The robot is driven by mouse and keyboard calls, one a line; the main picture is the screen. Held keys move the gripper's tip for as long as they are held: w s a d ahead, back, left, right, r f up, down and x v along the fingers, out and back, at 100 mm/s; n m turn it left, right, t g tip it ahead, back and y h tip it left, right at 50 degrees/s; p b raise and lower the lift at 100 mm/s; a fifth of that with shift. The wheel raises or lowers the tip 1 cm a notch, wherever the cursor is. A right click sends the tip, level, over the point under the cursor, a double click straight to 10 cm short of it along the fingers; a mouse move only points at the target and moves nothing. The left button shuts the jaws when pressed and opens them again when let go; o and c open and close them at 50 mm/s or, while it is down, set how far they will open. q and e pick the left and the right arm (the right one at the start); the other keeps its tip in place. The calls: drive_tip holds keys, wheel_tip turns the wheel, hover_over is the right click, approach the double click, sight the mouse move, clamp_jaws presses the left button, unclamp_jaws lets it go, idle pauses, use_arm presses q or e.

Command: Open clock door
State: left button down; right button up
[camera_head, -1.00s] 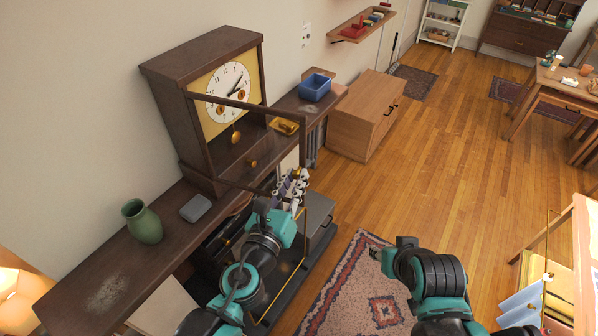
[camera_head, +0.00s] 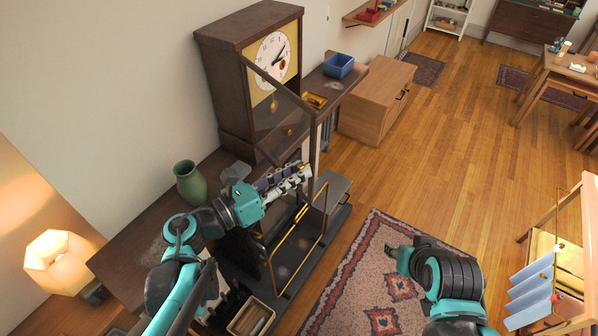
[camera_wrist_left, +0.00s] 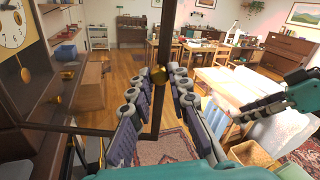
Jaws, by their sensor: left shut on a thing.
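The dark wooden clock (camera_head: 222,85) stands on the mantel shelf, its white dial (camera_head: 273,60) and brass pendulum (camera_head: 273,103) showing. Its framed glass door (camera_head: 283,88) is swung well out from the case, hinged at the picture-left side. My left gripper (camera_head: 303,174) is at the door's free edge, shut on it around the brass knob. In the left wrist view the knob (camera_wrist_left: 158,75) shows between the fingertips, on the upright door stile (camera_wrist_left: 169,50). My right gripper (camera_wrist_left: 245,117) is away to the right in the wrist view; its jaws are unclear.
A green vase (camera_head: 190,182) stands on the mantel left of the clock, close to my left arm. A blue bin (camera_head: 339,65) and yellow tray (camera_head: 315,100) are right of it. A brass-framed fire screen (camera_head: 298,245) stands below. The floor (camera_head: 440,150) to the right is open.

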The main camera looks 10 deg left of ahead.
use_arm(q)
drive_tip(key=shift+a, duration=0.1)
idle(0.3)
drive_tip(key=c, duration=1.4)
unclamp_jaws()
drive_tip(key=v, duration=0.7)
drive_tip(key=shift+s+a, duration=0.15)
drive_tip(key=shift+a, duration=0.05)
